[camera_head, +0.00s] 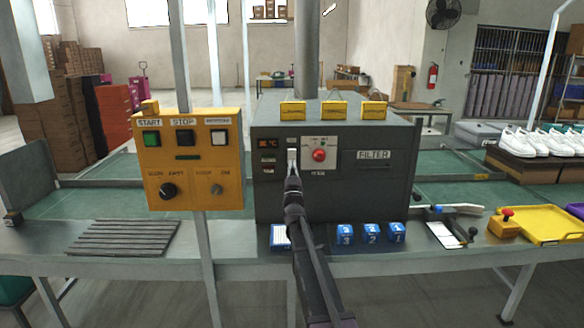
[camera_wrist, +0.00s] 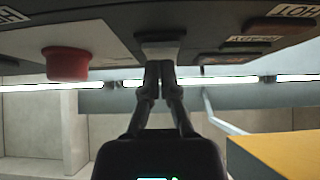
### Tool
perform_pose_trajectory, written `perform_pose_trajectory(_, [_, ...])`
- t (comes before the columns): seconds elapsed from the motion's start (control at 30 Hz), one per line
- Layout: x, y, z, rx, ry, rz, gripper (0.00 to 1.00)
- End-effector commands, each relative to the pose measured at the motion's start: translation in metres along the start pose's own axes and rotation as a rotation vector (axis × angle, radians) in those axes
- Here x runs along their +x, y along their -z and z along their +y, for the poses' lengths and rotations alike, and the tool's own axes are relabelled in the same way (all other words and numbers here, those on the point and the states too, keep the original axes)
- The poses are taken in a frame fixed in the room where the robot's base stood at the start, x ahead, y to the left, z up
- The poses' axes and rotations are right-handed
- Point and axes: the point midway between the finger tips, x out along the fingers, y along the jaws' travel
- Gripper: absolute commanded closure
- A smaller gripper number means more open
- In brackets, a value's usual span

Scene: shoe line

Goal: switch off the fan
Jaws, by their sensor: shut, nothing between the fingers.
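The grey machine box (camera_head: 340,190) stands on the bench, with a white switch (camera_head: 292,157) on its front, left of a red knob (camera_head: 319,155). My gripper (camera_head: 292,180) is shut and empty, with its tips just below the white switch. In the wrist view my gripper (camera_wrist: 159,66) has its fingertips together at the pale switch (camera_wrist: 160,45); whether they touch it I cannot tell. The red knob (camera_wrist: 67,63) is to the left there. The switch's position and label are not readable. A dark fan (camera_head: 443,12) hangs on the back wall; I cannot tell whether it spins.
A yellow control panel (camera_head: 190,160) with buttons and knobs stands left of the box. Blue numbered blocks (camera_head: 371,233) sit on the bench in front. A clipboard (camera_head: 445,234), a yellow tray (camera_head: 550,223) and white shoes (camera_head: 530,142) are at right.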

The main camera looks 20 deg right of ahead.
Motion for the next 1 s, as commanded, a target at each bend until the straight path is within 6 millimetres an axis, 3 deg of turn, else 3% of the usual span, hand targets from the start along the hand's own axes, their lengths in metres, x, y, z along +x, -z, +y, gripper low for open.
perform_pose_trajectory(0.37, [-0.029,0.014,-0.009,0.005,0.005,0.000,1.00])
perform_pose_trajectory(1.0, [-0.094,-0.005,-0.010,0.004,0.006,0.001,1.00])
